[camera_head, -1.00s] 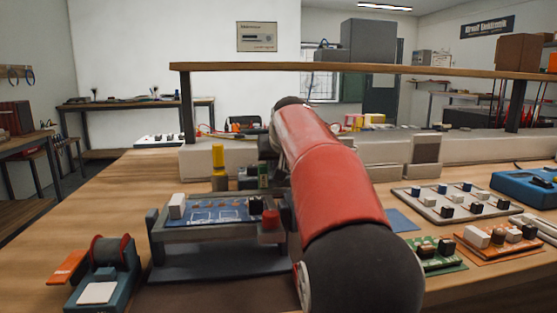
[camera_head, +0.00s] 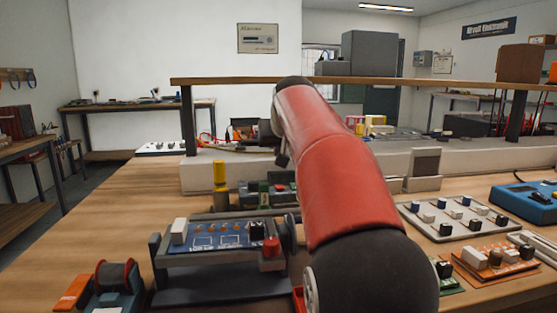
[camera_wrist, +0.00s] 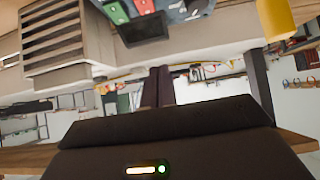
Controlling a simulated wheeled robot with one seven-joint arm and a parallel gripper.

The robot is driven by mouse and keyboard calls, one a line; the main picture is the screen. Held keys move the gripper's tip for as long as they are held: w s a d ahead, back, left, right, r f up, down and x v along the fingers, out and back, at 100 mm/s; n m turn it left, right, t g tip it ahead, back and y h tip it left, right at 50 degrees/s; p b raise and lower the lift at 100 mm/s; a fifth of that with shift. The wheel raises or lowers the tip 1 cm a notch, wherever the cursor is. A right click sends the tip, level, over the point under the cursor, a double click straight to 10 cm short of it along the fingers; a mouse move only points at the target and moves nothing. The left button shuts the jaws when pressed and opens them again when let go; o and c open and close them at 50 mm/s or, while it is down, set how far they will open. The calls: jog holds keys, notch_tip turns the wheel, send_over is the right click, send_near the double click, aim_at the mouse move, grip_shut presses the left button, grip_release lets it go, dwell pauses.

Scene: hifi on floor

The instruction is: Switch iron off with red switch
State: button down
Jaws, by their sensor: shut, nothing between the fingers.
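In the wrist view a grey-blue unit (camera_wrist: 178,10) at the top edge carries a red switch-like part (camera_wrist: 145,6) beside a green one (camera_wrist: 117,12), with a dark panel below them. The unit is cut off by the frame. In the head view a low dark unit with a green part (camera_head: 263,192) stands behind the circuit board holder, partly hidden by my arm. I cannot make out the iron for sure. My gripper (camera_wrist: 158,70) shows as two dark fingers together, empty and apart from the unit. In the head view my arm hides its fingertips.
A yellow cylinder (camera_head: 220,175) stands beside the unit. A board holder with a red knob (camera_head: 271,246) and a solder spool (camera_head: 114,276) are nearer. A shelf (camera_head: 440,84) spans the back. Component boards (camera_head: 425,231) lie right.

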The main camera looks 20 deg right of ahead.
jog(key=v, duration=0.5)
jog(key=shift+w+d+r, duration=0.1)
jog(key=shift+w+r, duration=0.05)
jog(key=shift+r, duration=0.35)
